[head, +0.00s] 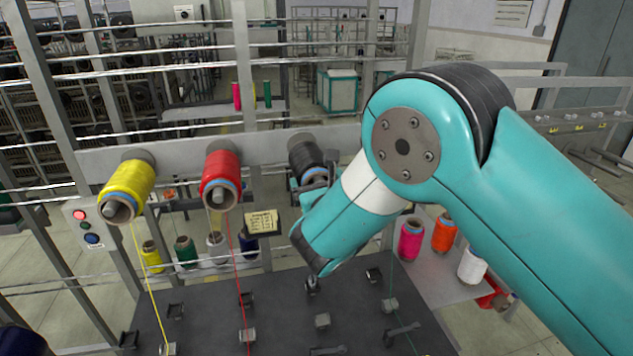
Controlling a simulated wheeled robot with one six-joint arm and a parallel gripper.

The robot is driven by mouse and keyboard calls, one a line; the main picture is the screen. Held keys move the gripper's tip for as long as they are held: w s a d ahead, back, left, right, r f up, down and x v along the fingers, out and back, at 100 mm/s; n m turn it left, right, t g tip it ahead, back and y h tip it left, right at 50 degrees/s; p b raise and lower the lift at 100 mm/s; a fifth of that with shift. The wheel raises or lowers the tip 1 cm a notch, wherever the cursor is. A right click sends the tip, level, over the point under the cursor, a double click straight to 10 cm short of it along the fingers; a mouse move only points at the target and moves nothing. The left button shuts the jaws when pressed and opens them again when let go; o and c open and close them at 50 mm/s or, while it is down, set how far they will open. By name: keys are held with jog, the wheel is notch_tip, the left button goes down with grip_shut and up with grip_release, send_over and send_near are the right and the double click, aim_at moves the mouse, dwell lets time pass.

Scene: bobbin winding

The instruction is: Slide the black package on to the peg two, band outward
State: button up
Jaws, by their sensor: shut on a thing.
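The black package (304,153) is at the rail, to the right of the red package (220,181) and in line with it. A blue band shows near its front end, facing out from the rail. My gripper (314,180) is shut on the black package at that front end. The peg behind the black package is hidden, so I cannot tell how far the package is on it. The yellow package (130,186) and the red one sit on pegs to the left, bands outward.
The grey rail (262,150) carries the packages. A small yellow label (262,222) stands below it. Spare packages, such as a pink one (411,240), stand on a shelf at right. Threads run from the yellow and red packages to the dark panel (205,300). My arm covers the right side of the rail.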

jog(key=shift+f, duration=0.1)
dwell(0.3)
jog(key=o, duration=1)
jog(key=shift+f, duration=0.1)
jog(key=shift+s+f+b, duration=0.1)
jog(key=shift+s+b, duration=0.05)
jog(key=shift+b, duration=0.15)
jog(key=shift+r+b+v, duration=0.15)
jog(key=shift+b+v, duration=2.55)
jog(key=shift+v, duration=1.6)
jog(key=shift+r+b+v, duration=0.2)
jog(key=shift+b+v, duration=2.5)
jog(key=shift+v, duration=1.55)
jog(key=shift+d, duration=0.1)
